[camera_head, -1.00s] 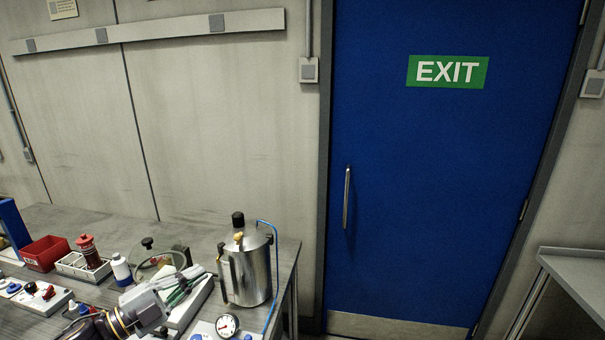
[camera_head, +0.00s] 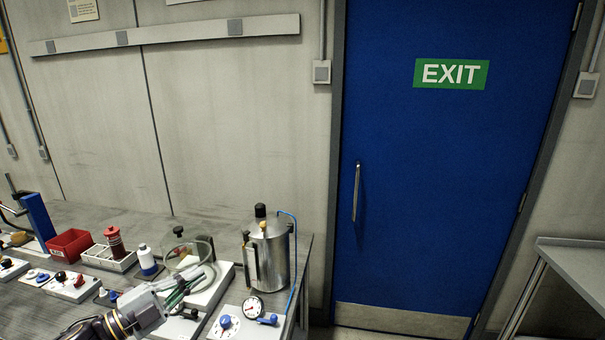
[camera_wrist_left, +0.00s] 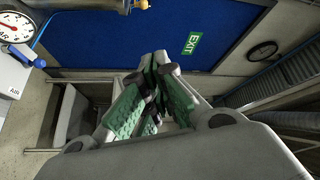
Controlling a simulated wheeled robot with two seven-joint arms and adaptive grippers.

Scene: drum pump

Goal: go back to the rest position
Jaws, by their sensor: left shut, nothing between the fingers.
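My left gripper (camera_head: 207,276) is at the lower middle of the head view, its arm coming in from the bottom left. Its grey fingers with green pads are closed together and hold nothing; they also show in the left wrist view (camera_wrist_left: 152,82). It is in front of a white-based unit with a clear round cover (camera_head: 188,254) on the bench; I cannot tell the gap between them. The steel drum (camera_head: 270,255) with a black cap stands to the right of the gripper, apart from it. My right gripper is not in view.
A blue hose (camera_head: 294,250) runs beside the drum. A blue exit door (camera_head: 440,200) is at the right.

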